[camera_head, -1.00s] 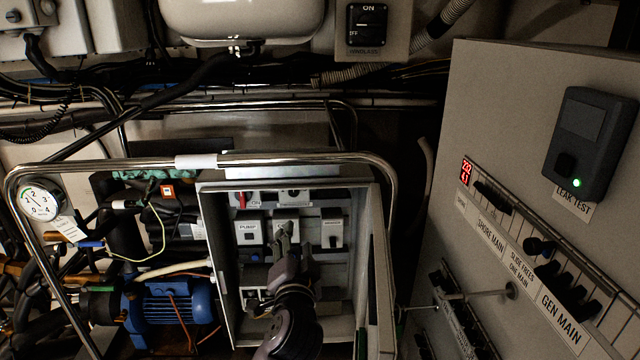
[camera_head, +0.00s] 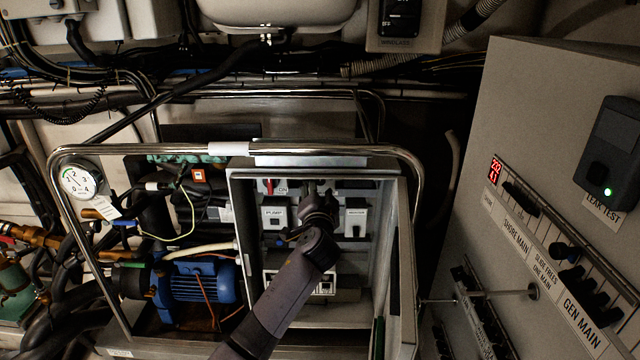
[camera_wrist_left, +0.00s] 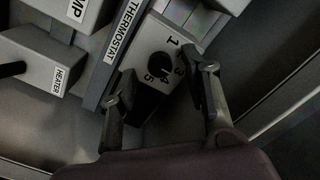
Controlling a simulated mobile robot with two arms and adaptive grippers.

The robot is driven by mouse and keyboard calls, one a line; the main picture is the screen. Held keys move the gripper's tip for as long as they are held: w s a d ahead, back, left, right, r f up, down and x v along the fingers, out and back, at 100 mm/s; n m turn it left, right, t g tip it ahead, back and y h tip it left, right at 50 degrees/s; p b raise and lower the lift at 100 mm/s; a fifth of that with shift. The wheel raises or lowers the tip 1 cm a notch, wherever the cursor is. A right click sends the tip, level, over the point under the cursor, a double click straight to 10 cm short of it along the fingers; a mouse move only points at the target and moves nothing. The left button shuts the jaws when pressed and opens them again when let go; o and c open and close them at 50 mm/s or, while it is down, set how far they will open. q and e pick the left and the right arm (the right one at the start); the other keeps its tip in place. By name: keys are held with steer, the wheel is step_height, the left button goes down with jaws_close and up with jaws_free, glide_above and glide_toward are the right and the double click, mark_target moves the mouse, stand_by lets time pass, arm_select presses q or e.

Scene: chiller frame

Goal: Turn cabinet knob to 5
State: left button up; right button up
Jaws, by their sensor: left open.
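The THERMOSTAT label (camera_wrist_left: 121,32) runs beside the box. My left gripper (camera_wrist_left: 166,74) is open, with one finger on each side of the knob and its face. I cannot tell whether the fingers touch it. In the head view my left gripper (camera_head: 319,188) reaches into the open cabinet (camera_head: 239,262) near its top row and hides the knob there. My right gripper is not in view.
The PUMP box (camera_head: 275,215) and another switch box (camera_head: 355,218) flank my gripper. The HEATER box (camera_wrist_left: 38,62) shows in the wrist view. A metal rail (camera_head: 300,150) crosses above the cabinet front. The open cabinet door (camera_head: 402,270) stands on the right.

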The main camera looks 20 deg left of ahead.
arm_select(q)
steer(key=shift+w+a, duration=0.1)
steer(key=shift+w, duration=0.4)
steer(key=shift+w+a, duration=0.15)
steer(key=shift+w, duration=0.25)
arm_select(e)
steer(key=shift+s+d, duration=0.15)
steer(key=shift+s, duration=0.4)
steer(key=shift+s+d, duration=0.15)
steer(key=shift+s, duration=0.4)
arm_select(q)
steer(key=shift+c, duration=0.2)
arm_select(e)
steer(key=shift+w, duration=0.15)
arm_select(q)
steer(key=c, duration=0.4)
jaws_close()
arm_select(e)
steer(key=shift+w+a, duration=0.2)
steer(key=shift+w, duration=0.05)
